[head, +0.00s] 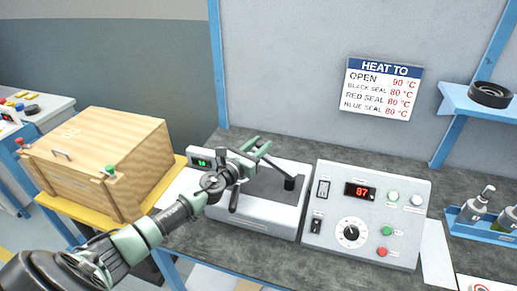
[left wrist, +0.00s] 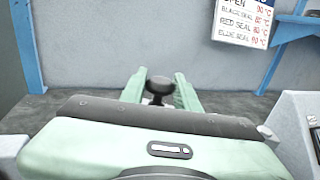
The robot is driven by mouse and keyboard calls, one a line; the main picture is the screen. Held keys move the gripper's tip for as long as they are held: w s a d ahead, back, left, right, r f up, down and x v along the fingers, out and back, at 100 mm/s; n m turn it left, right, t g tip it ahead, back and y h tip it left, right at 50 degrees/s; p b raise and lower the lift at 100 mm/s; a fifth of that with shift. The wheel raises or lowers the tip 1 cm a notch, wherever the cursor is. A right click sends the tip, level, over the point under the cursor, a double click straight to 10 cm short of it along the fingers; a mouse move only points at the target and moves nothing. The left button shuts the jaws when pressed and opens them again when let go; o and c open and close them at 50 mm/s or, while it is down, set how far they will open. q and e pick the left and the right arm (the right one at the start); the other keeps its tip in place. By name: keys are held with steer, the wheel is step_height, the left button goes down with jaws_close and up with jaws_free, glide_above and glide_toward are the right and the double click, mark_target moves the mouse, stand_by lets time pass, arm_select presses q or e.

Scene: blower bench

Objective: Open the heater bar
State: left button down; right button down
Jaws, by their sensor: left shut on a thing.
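The heater unit (head: 255,211) is a light grey box with a dark top plate, on the bench. A dark bar (head: 277,168) slants from a black block (head: 290,184) at its right up to the fingers of my left gripper (head: 262,148); it looks raised at that end. In the left wrist view, the green fingers of my left gripper (left wrist: 157,88) are shut on a black round knob (left wrist: 158,95), seen between them. The head view hides the knob behind the gripper. My right gripper is in neither view.
A small green display (head: 201,162) is at the heater's left. A wooden box (head: 100,160) stands at left. Bottles (head: 480,204) and a blue shelf (head: 480,103) are at right.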

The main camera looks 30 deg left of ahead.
arm_select(q)
steer(key=c, duration=1)
jaws_free()
steer(key=shift+c, duration=0.2)
steer(key=shift+s, duration=0.1)
steer(key=s, duration=0.7)
steer(key=shift+a+f+b, duration=0.1)
steer(key=shift+a+b, duration=0.1)
steer(key=shift+b, duration=0.15)
steer(key=shift+s, duration=0.3)
steer(key=shift+c, duration=0.3)
